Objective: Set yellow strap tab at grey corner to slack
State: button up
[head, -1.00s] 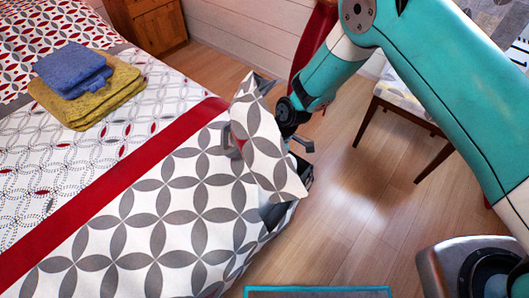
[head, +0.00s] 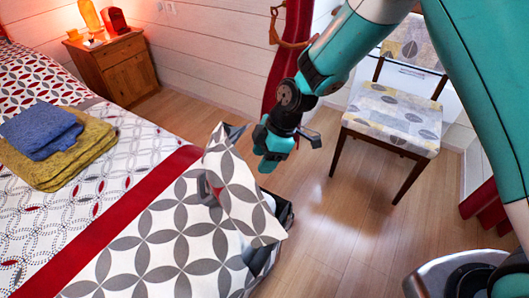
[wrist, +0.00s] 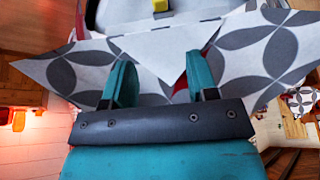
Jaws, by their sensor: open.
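A small yellow tab (wrist: 160,6) shows at the top edge of the wrist view, on a dark strap (wrist: 161,15) against a pale surface; its setting cannot be read. In the head view the tab is hidden. The bed's near corner has a patterned cover flap (head: 238,195) standing folded up, with dark grey parts (head: 283,215) showing behind it. My teal gripper (head: 268,150) is just beyond and above the flap. In the wrist view my gripper (wrist: 160,72) is open and empty, its fingers over the flap and apart from the tab.
Folded blue (head: 40,130) and yellow (head: 62,158) towels lie on the bed (head: 130,190). A chair (head: 395,115) stands at the right, a wooden nightstand (head: 113,65) at the back left. The wooden floor (head: 340,210) between bed and chair is clear.

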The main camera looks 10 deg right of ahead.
jog(key=shift+d+r, duration=0.15)
jog(key=shift+r, duration=0.2)
